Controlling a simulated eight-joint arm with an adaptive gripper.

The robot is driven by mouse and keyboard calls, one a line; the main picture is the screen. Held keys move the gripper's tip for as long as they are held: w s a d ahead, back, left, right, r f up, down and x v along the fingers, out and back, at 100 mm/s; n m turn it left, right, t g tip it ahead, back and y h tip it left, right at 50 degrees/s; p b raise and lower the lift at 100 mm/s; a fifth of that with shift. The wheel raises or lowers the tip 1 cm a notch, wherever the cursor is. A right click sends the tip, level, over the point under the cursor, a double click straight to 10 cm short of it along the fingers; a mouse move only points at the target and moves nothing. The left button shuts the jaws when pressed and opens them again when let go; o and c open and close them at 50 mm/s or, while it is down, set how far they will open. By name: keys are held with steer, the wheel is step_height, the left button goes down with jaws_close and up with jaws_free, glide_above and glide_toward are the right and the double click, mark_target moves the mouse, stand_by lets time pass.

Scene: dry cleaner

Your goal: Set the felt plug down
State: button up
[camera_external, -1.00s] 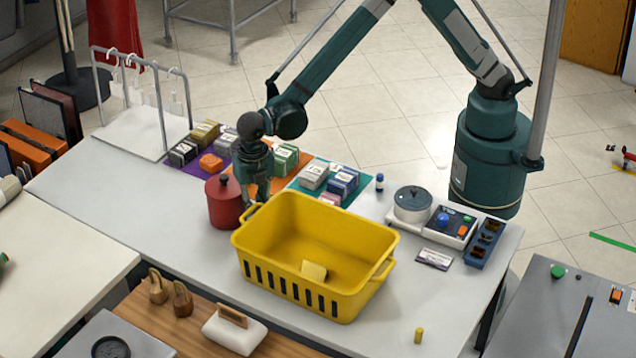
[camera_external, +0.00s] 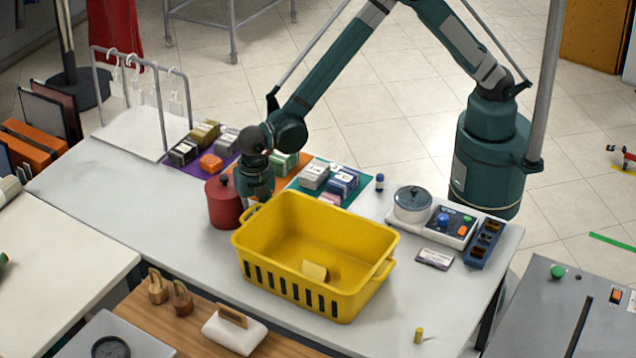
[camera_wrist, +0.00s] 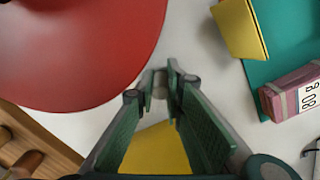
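My gripper (camera_wrist: 160,78) points down at the white table, with its two green fingers drawn close together. A small grey piece, which looks like the felt plug (camera_wrist: 160,86), sits between the fingertips; its full shape is hidden by the fingers. In the external view my gripper (camera_external: 262,194) is low between the red pot and the yellow basket, its tips hidden behind the basket's rim. I cannot tell from these views whether the grey piece touches the table.
The red pot (camera_external: 224,207) stands close on the left, with the yellow basket (camera_external: 290,262) close in front. Weight-like blocks lie behind on coloured mats, including a pink block (camera_wrist: 292,92) on the teal mat (camera_wrist: 290,45). The table's left part (camera_external: 110,205) is clear.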

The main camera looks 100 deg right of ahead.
steer(key=o, duration=0.7)
steer(key=shift+c, duration=0.2)
steer(key=shift+r, duration=0.15)
step_height(320, 180, up, 12)
steer(key=p, duration=0.1)
stand_by(0.7)
steer(key=shift+s+d, duration=0.1)
